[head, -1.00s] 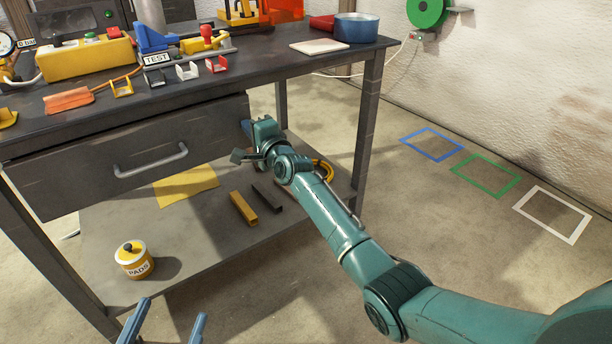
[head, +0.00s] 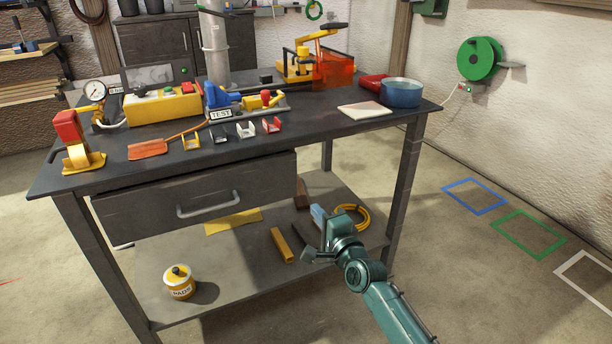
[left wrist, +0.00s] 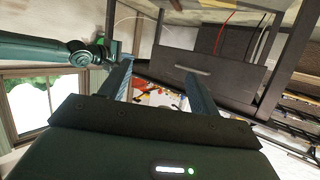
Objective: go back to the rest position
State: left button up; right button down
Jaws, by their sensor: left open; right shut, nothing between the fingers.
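My right arm's teal forearm comes in from the lower right in the head view. Its gripper (head: 317,213) has pale blue fingers, seen small and partly behind the wrist, over the right part of the bench's lower shelf (head: 235,285). The fingers look closed, with nothing seen between them. My left gripper (left wrist: 159,70) shows in the left wrist view, with its two blue fingers wide apart and nothing between them. It is out of the head view. A teal arm link of mine shows at the left of the wrist view.
The dark workbench (head: 330,140) has a drawer (head: 160,203) that looks shut. The shelf holds a PADS tin (head: 178,283), a yellow bar (head: 282,246) and a coiled yellow hose (head: 364,214). Floor is free to the right, with blue, green and white taped outlines (head: 474,196).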

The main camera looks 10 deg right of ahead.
pick_arm(q)
notch_tip(320, 180, up, 10)
jog(key=a+n+g+y+p, duration=0.1)
jog(key=g+p, duration=0.1)
jog(key=p, duration=2.1)
jog(key=shift+s+a+g+y, duration=0.3)
jog(key=shift+a, duration=0.05)
pick_arm(e)
jog(key=s+d+r+n+g, duration=0.1)
jog(key=s+n, duration=0.4)
jog(key=s, duration=0.6)
jog(key=s+d+r+n+g+h, duration=0.1)
jog(key=s+r+n+g, duration=0.2)
jog(key=s+n, duration=0.3)
jog(key=s+d+r+n+g+h, duration=0.1)
jog(key=s+r+n, duration=0.3)
jog(key=s, duration=1.2)
jog(key=shift+s+d+n+g, duration=0.15)
jog(key=shift+d+n+g, duration=0.2)
jog(key=shift+n+g, duration=0.65)
pick_arm(q)
jog(key=shift+f, duration=0.1)
